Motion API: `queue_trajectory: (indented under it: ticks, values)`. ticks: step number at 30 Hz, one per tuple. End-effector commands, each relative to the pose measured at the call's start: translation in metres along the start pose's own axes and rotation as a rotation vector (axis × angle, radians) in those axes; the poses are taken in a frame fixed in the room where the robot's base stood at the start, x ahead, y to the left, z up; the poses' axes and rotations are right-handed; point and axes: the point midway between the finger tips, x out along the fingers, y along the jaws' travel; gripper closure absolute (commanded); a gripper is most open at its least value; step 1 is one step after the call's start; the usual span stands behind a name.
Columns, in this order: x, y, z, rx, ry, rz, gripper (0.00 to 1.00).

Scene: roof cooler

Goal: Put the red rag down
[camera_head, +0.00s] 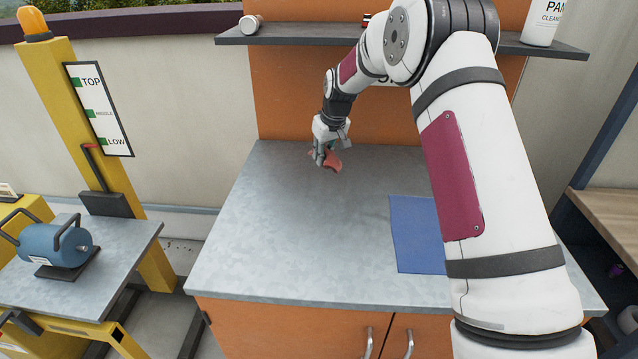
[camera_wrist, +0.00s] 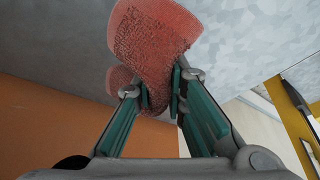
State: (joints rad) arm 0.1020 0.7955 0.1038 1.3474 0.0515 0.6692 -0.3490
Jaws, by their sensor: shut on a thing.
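The red rag (camera_head: 332,161) is a small, crumpled cloth held by my gripper (camera_head: 321,157) near the back of the grey counter (camera_head: 290,220). In the wrist view the rag (camera_wrist: 155,40) is pinched between the teal fingers of my gripper (camera_wrist: 160,95), and parts of it spread out past the fingertips.
A blue mat (camera_head: 418,235) lies on the counter's right, partly behind my arm. A shelf (camera_head: 300,35) above the back holds a lying can (camera_head: 251,24) and a white bottle (camera_head: 543,22). The counter's left and front are clear. A yellow lift (camera_head: 75,130) stands left.

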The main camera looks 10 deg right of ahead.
Motion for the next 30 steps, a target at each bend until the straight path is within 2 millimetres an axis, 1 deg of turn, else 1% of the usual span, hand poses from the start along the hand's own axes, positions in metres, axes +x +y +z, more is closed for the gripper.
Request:
queue_trajectory:
  ticks: [1, 6, 12, 15, 19, 26, 27, 29, 30]
  values:
    - [0.005, 0.002, -0.007, 0.0, 0.001, 0.0, 1.0]
    - [0.014, 0.009, -0.027, 0.0, 0.001, 0.0, 1.0]
    - [0.035, 0.008, -0.017, -0.001, -0.002, -0.001, 1.0]
    - [0.041, 0.008, -0.015, -0.001, 0.0, 0.0, 1.0]
    - [0.045, 0.008, -0.014, -0.001, 0.0, 0.0, 1.0]
    - [0.045, 0.008, -0.014, -0.001, 0.0, 0.0, 1.0]
    - [0.045, 0.008, -0.014, -0.001, 0.0, 0.0, 0.79]
    - [0.045, 0.008, -0.014, -0.001, 0.0, 0.0, 0.65]
    - [0.045, 0.008, -0.014, -0.001, 0.0, 0.0, 0.56]
